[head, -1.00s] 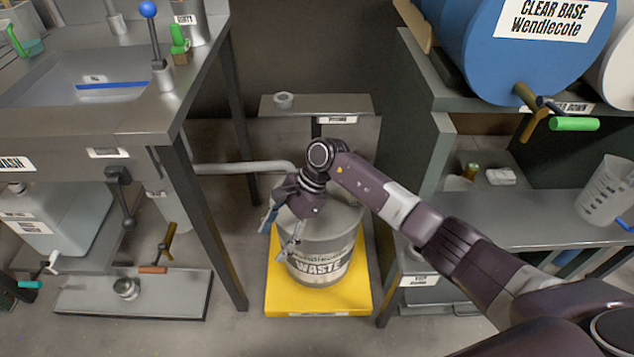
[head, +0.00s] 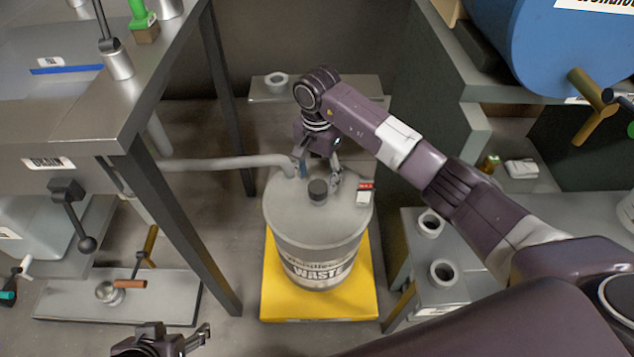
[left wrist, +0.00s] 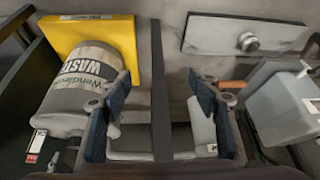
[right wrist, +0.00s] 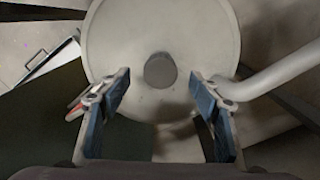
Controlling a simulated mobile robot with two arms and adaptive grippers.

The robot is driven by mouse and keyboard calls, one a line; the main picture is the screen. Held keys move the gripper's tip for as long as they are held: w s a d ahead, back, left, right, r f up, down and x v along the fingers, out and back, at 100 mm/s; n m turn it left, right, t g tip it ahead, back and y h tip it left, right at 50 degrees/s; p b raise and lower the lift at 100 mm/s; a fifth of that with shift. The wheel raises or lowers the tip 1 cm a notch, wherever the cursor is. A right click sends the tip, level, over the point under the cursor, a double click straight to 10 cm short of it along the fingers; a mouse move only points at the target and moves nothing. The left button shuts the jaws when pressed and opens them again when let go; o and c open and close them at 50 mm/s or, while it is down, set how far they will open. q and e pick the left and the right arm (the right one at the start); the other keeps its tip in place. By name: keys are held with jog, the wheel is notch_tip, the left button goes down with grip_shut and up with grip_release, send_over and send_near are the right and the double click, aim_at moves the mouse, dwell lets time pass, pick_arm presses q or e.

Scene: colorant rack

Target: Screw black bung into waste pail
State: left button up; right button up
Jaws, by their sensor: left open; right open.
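The grey waste pail (head: 315,250), labelled WASTE, stands upright. The black bung (head: 318,190) is upright on the pail's lid, near its middle; I cannot tell how deep it sits. In the right wrist view the bung (right wrist: 160,70) is a dark round top beyond the fingertips. My right gripper (head: 318,175) is over the back of the lid, open and empty, with the bung just in front of its fingers and apart from them in the right wrist view (right wrist: 162,95). My left gripper (head: 190,342) is low at the bottom left, open and empty, away from the pail (left wrist: 85,85).
A grey pipe (head: 225,163) runs from the left to the lid's back left. A red-and-white tag (head: 364,193) is at the lid's right. The pail stands on a yellow platform (head: 350,308). A bench leg (head: 190,235) is at left, a shelf with rings (head: 443,271) at right.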

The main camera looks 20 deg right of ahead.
aim_at(317, 187)
notch_tip(317, 187, down, 4)
jog(key=shift+f+b, duration=0.25)
jog(key=shift+b, duration=0.15)
jog(key=shift+f, duration=0.45)
pick_arm(q)
jog(key=w+d+r+t+h, duration=0.1)
jog(key=w+d+r+t, duration=0.1)
jog(key=w, duration=0.4)
jog(key=shift+w+r+t, duration=0.25)
jog(key=shift+r+t, duration=0.3)
jog(key=shift+t, duration=0.05)
pick_arm(e)
jog(key=shift+c, duration=0.2)
jog(key=c, duration=1.1)
jog(key=o, duration=0.9)
jog(key=shift+o, duration=0.2)
